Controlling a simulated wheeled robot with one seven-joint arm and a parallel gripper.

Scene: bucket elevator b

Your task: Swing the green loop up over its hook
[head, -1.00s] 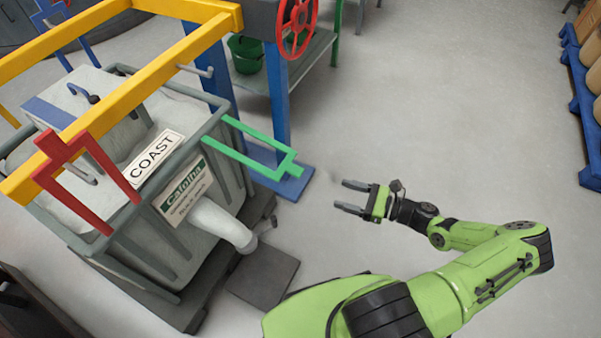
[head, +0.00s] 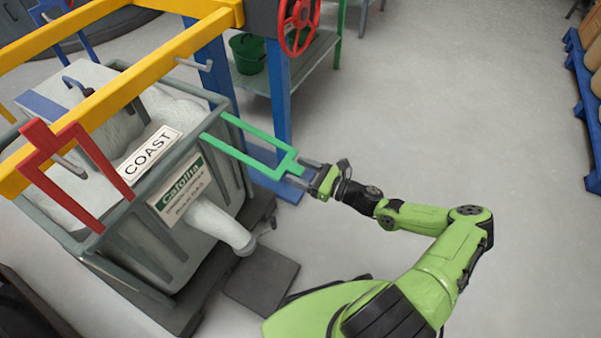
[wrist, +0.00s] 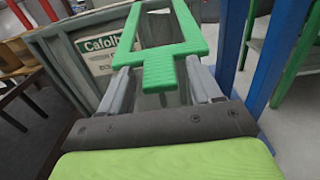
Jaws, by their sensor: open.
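The green loop (head: 262,159) sticks out from the upper rim of the grey bucket, swung down away from the yellow beam. Its end tab (wrist: 160,74) lies between the two fingers of my gripper (head: 303,170) in the wrist view. My gripper (wrist: 158,78) is open, one finger on each side of the tab; I cannot tell whether either touches it. A grey hook (head: 195,66) sticks out from the yellow beam (head: 180,62), above and left of the loop, and is empty.
The red loop (head: 95,165) stands up against the yellow beam around another hook (head: 69,166). A blue post (head: 278,90) with a red handwheel (head: 297,25) stands behind the green loop.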

